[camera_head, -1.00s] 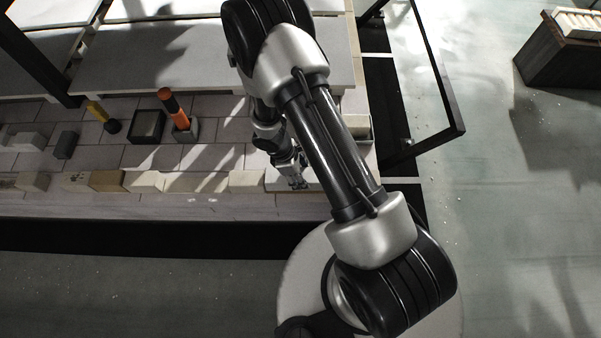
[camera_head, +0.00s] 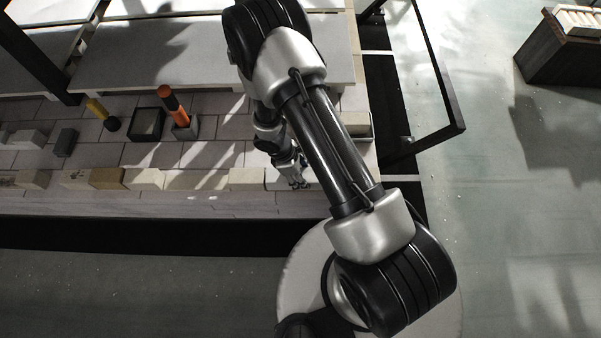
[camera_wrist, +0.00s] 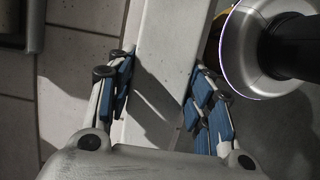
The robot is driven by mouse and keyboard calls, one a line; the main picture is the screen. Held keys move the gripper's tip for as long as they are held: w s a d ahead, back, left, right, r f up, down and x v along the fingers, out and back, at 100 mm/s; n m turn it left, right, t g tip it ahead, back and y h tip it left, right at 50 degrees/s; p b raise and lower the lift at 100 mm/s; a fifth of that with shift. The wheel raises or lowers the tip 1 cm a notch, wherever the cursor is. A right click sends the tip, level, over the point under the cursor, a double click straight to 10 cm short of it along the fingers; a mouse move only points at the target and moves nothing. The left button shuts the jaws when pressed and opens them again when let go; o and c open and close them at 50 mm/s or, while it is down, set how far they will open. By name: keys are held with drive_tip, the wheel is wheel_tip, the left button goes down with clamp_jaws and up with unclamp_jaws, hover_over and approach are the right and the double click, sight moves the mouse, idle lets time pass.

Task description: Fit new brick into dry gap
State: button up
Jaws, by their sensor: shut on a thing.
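My gripper (camera_head: 299,184) is low at the right end of the kiln car's front edge. In the wrist view my gripper (camera_wrist: 166,95) has its blue-padded fingers on either side of a long pale brick (camera_wrist: 160,45) and is shut on it. My wrist hides most of this brick in the head view. A row of pale and tan bricks runs along the front edge, with an end brick (camera_head: 247,178) left of my gripper. A lighter brick (camera_head: 145,178) stands farther left.
Behind the row stand an orange-handled tool in a grey holder (camera_head: 190,131), a dark square tray (camera_head: 137,137), a yellow-handled tool (camera_head: 97,109) and a dark block (camera_head: 66,142). Pale shelves (camera_head: 215,70) overhang the back. A black frame (camera_head: 446,90) stands at right.

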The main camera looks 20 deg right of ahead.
drive_tip(key=o, duration=1.4)
drive_tip(key=shift+p+v, duration=3.5)
drive_tip(key=shift+v, duration=0.45)
drive_tip(key=v, duration=1.2)
drive_tip(key=shift+s, duration=0.15)
